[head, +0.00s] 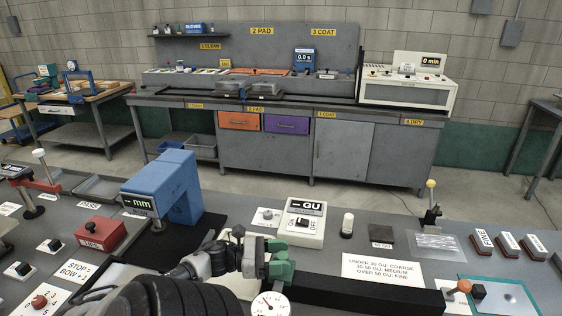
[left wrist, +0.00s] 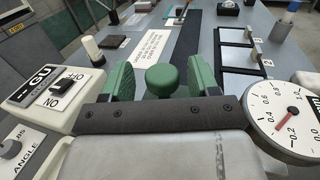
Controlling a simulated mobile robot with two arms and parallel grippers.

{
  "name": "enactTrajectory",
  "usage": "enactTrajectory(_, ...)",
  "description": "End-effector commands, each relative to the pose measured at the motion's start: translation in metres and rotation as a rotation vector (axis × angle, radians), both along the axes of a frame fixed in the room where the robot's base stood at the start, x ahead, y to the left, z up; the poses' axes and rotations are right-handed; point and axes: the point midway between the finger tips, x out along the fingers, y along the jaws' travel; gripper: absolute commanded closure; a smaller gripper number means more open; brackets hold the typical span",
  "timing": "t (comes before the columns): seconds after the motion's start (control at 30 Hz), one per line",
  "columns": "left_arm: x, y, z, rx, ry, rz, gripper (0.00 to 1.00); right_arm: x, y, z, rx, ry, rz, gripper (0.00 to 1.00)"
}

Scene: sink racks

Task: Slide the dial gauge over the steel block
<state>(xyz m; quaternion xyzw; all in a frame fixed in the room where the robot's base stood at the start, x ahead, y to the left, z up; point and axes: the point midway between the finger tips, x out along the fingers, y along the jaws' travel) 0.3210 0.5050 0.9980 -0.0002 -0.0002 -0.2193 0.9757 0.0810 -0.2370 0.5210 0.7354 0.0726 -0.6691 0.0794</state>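The dial gauge (head: 270,303) has a round white face and red needle. It shows at the bottom of the head view and at the right of the left wrist view (left wrist: 288,122). My left gripper (left wrist: 161,78) has green fingers, which stand apart on either side of a round green knob (left wrist: 163,82). A gap shows between the knob and each finger. In the head view the gripper (head: 270,258) is above the near end of a long black rail (head: 365,292). I cannot pick out the steel block with certainty. My right gripper is not in view.
A white GU meter (head: 300,222) stands just beyond the gripper, and a blue arch-shaped mm gauge (head: 163,185) to its left. A printed sign (head: 381,268) lies behind the rail. A lever with an orange knob (head: 462,287) is at the right.

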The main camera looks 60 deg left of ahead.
Motion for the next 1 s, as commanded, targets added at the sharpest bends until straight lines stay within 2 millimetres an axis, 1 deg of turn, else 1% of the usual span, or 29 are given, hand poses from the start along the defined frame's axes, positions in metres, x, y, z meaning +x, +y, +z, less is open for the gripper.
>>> enactTrajectory(0.17,0.0,0.0,0.0,0.0,-0.001,-0.001,0.4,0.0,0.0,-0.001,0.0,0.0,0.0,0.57)
enactTrajectory(0.27,-0.006,0.003,-0.002,-0.001,0.0,0.0,0.4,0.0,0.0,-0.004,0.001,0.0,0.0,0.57)
enactTrajectory(0.37,-0.02,0.009,-0.004,0.0,0.001,0.001,0.4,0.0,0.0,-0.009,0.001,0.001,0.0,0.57)
enactTrajectory(0.6,-0.065,0.031,-0.005,0.0,0.001,0.004,0.4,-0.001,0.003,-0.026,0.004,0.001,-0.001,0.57)
enactTrajectory(0.7,-0.08,0.038,-0.004,0.0,0.001,0.002,0.4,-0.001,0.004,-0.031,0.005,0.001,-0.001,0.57)
enactTrajectory(0.83,-0.093,0.045,-0.003,-0.001,0.0,0.003,0.4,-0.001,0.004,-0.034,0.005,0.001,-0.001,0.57)
enactTrajectory(1.0,-0.1,0.047,-0.001,-0.001,0.0,0.001,0.4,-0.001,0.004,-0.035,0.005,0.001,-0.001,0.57)
